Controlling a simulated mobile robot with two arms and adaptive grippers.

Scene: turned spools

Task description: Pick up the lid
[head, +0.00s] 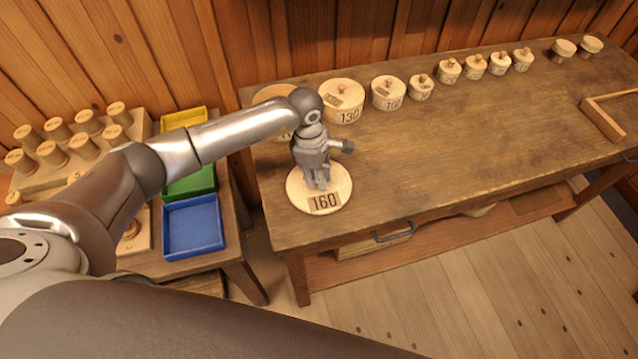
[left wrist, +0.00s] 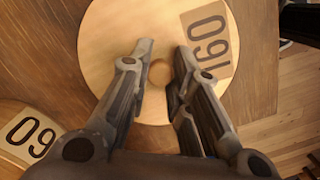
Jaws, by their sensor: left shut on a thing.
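A round, pale wooden lid (head: 337,181) marked 160 is at the front left of the wooden table. It fills the middle of the left wrist view (left wrist: 110,40). My left gripper (head: 318,186) points down at the lid's centre. In the left wrist view its fingers (left wrist: 162,72) are on either side of the lid's small round knob (left wrist: 160,72), shut on it. I cannot tell whether the lid touches the table. My right gripper is not in view.
A round box (head: 268,94) stands behind my left arm, partly hidden. A row of lidded round boxes, from one marked 130 (head: 342,113) to smaller ones, runs along the back. A blue tray (head: 193,228) is at left. The table's middle (head: 450,150) is clear.

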